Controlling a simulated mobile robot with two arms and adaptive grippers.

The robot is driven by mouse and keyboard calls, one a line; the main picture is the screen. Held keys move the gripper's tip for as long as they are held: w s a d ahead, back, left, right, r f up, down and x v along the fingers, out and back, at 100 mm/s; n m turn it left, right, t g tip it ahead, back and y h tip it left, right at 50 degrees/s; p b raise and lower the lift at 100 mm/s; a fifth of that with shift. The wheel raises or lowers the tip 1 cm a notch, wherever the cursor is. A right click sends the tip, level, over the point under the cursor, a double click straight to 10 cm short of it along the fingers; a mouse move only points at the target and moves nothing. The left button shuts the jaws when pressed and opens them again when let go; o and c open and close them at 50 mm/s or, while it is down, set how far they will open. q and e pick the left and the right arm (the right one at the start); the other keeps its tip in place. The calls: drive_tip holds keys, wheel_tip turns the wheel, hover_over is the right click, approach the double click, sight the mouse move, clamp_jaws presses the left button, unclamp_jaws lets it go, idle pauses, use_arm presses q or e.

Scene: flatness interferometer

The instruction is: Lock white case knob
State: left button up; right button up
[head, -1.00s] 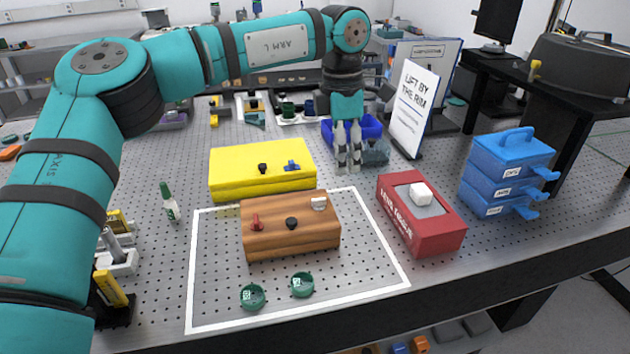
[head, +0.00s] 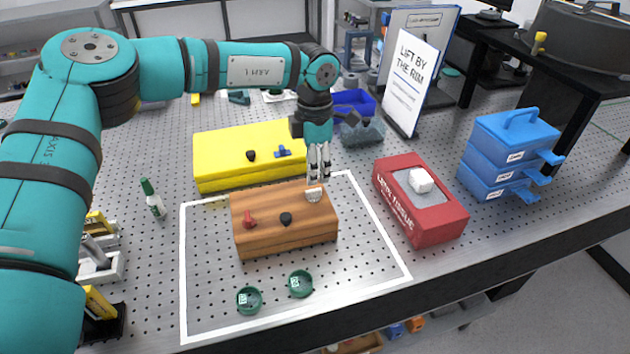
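The wooden case (head: 286,232) stands inside the white outline on the perforated bench. On its top are a red knob (head: 249,219), a black knob (head: 286,219) and a white knob (head: 314,195) near the back right corner. My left gripper (head: 318,181) points down just above the white knob, with its two fingers a little apart. Whether the fingertips touch the knob I cannot tell. My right gripper is not in view.
A yellow case (head: 225,165) with black and blue knobs stands behind the wooden case. A red tissue box (head: 435,218) is to the right. Two green caps (head: 249,299) lie in front. A "Lift by the rim" sign (head: 408,80) and blue stacked boxes (head: 495,165) are further right.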

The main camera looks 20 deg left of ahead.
sight(315, 189)
use_arm(q)
wheel_tip(315, 189, down, 4)
drive_tip(key=shift+s+f+p, duration=0.1)
drive_tip(key=shift+p, duration=0.3)
drive_tip(key=shift+f, duration=0.65)
drive_tip(key=c, duration=0.6)
clamp_jaws()
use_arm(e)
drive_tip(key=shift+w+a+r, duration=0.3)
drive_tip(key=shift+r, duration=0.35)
